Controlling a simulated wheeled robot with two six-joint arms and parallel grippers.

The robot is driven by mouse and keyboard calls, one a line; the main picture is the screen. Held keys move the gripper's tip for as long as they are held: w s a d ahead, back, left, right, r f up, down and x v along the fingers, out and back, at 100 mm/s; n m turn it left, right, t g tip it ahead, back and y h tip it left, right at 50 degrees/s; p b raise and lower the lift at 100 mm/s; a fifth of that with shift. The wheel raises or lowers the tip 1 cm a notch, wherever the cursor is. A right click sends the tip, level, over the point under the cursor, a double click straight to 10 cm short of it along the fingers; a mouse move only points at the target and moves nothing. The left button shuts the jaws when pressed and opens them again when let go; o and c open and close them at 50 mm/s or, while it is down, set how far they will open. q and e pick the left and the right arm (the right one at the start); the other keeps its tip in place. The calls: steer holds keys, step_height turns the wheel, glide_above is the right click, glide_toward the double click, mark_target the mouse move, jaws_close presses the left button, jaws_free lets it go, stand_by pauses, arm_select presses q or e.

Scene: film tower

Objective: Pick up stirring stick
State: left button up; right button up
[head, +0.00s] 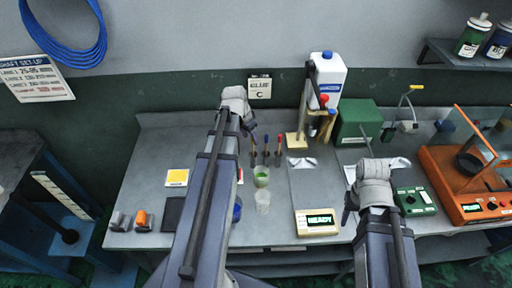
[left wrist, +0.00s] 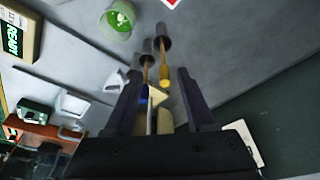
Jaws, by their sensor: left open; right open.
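Several thin stirring sticks (head: 266,149) stand in small dark holders at the back of the grey bench. My left gripper (head: 247,126) is above and just left of them in the head view. In the left wrist view my left gripper (left wrist: 157,84) is open, its fingers on either side of the sticks' upper ends. One stick has a yellow end (left wrist: 165,80) and one a blue end (left wrist: 143,96). A pale piece with a yellowish tip (left wrist: 156,96) shows nearer the palm; its lower part is hidden. My right gripper (head: 349,207) is open and empty over the bench's front right.
A cup with green liquid (head: 261,177) and a clear cup (head: 263,203) stand in front of the sticks. A READY display box (head: 317,222) is at the front. A white jug (head: 327,82) and wooden stand (head: 298,138) are right of the sticks.

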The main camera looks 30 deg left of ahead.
mark_target(253, 152)
arm_select(q)
steer(key=b+x, duration=0.2)
steer(key=shift+w+f, duration=0.1)
steer(key=shift+f, duration=0.2)
steer(key=shift+b, duration=0.3)
steer(key=b+x, duration=0.2)
steer(key=w+b+x, duration=0.1)
steer(key=b+x, duration=0.1)
steer(key=x, duration=0.1)
steer(key=shift+a, duration=0.15)
steer(key=shift+r, duration=0.1)
jaws_close()
